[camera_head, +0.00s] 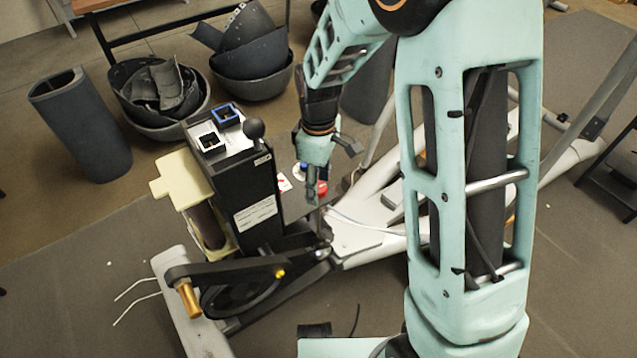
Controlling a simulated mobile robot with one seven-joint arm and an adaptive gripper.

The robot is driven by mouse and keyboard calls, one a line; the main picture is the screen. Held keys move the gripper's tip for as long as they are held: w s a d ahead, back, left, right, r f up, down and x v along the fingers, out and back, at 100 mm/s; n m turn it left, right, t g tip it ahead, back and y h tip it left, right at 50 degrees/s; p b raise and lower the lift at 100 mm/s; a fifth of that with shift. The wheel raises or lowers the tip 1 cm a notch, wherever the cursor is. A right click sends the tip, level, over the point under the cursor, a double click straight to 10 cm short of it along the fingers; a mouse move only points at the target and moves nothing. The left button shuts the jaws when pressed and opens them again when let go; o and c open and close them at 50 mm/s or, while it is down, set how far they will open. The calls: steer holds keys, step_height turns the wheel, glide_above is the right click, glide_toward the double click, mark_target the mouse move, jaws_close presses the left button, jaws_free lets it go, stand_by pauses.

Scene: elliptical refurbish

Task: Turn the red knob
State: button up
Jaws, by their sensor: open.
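My gripper (332,168) is open and points down just above the knob. One finger hangs in front of the knob's left side, and the other is spread out to the right. I cannot tell whether the near finger touches the knob.
The black housing (262,215) with a ball-topped lever (255,129) stands left of my gripper. A pale machine frame (365,240) runs below. Dark bowls (265,85) and a dark bin (85,125) stand behind on the floor. Grey metal bars (590,125) stand right.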

steer(key=shift+c, duration=0.3)
steer(key=c, duration=1.1)
steer(key=shift+m, duration=0.4)
steer(key=m+p, duration=0.1)
steer(key=m, duration=0.2)
steer(key=shift+r, duration=0.1)
steer(key=m+p, duration=0.1)
steer(key=m, duration=0.2)
steer(key=shift+m, duration=0.4)
steer(key=m+p, duration=0.1)
steer(key=m, duration=0.3)
steer(key=shift+m+p, duration=0.5)
steer(key=shift+m, duration=1.1)
